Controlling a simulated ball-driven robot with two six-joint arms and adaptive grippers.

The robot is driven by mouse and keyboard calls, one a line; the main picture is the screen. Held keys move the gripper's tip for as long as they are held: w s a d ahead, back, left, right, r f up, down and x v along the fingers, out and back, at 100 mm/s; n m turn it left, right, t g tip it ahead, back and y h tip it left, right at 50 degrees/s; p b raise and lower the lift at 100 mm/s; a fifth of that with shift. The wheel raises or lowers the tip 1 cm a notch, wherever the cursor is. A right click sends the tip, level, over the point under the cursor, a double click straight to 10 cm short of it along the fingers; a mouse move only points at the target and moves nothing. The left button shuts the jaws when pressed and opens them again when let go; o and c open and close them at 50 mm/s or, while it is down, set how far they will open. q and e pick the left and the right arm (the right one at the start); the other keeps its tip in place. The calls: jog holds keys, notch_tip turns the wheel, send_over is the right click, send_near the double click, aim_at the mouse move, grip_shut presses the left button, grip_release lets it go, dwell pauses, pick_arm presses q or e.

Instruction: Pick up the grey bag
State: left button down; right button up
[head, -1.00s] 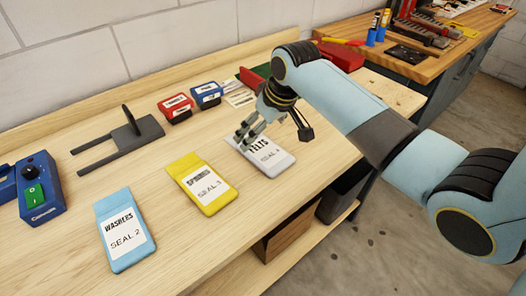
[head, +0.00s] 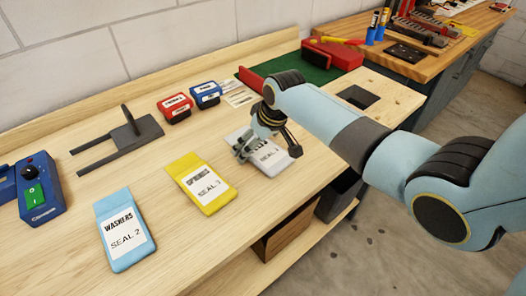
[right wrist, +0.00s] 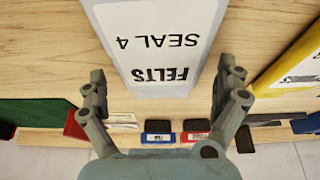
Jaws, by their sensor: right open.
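The grey bag (head: 271,160) lies flat on the wooden bench, with a white label reading FELTS, SEAL 4. My right gripper (head: 244,150) is over the bag's far end and hides part of it in the head view. In the right wrist view the bag (right wrist: 155,45) fills the top middle, with its FELTS end between the two spread fingers of my right gripper (right wrist: 165,85). The gripper is open and empty. I cannot tell how high the fingertips are above the bench. My left gripper is not in view.
A yellow bag (head: 203,184) lies left of the grey one, and a blue WASHERS bag (head: 125,230) farther left. Red (head: 174,107) and blue (head: 206,95) boxes stand behind. A dark forked fixture (head: 125,135) and a blue switch box (head: 38,188) are at left.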

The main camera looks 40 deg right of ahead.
jog(key=shift+f, duration=0.2)
dwell(0.3)
jog(key=shift+s+a+r, duration=0.1)
jog(key=shift+s, duration=0.05)
jog(key=c, duration=1)
jog(key=shift+c, duration=0.4)
